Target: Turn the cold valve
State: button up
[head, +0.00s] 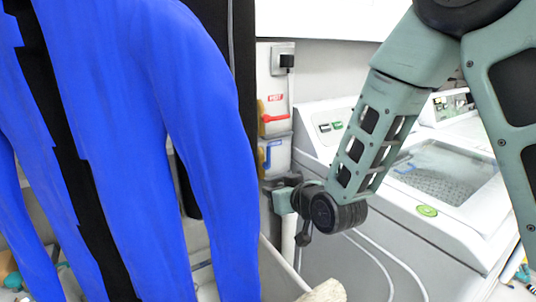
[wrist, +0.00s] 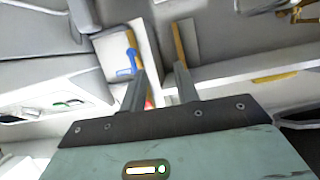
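The cold valve, with a blue handle (head: 267,158), is on a pale wall box in the head view, just below the hot valve with its red handle (head: 274,117) and HOT label. My gripper (wrist: 161,70) has its two fingers spread apart with nothing held between them. In the wrist view, a blue handle (wrist: 130,62) shows beside the left fingertip, outside the gap; I cannot tell whether they touch. A bit of red (wrist: 149,103) shows beside the left finger. In the head view my wrist is just below the cold valve, and the fingers are not clearly visible.
A blue garment (head: 190,130) hangs close on the left of the valve box. White washing machines (head: 440,235) stand to the right. A power outlet with a black plug (head: 284,60) is above the valves. Pale hoses (head: 385,265) hang below my wrist.

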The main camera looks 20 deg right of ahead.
aim_at(269, 152)
jog(key=w+d+m+t+h, duration=0.1)
jog(key=w+d+t, duration=0.3)
jog(key=d, duration=0.1)
jog(key=w+p, duration=0.1)
jog(key=w, duration=0.4)
jog(key=w+a+p, duration=0.1)
jog(key=w, duration=1.1)
jog(key=shift+a+r+p, duration=0.35)
jog(key=shift+r+p, duration=0.05)
grip_shut()
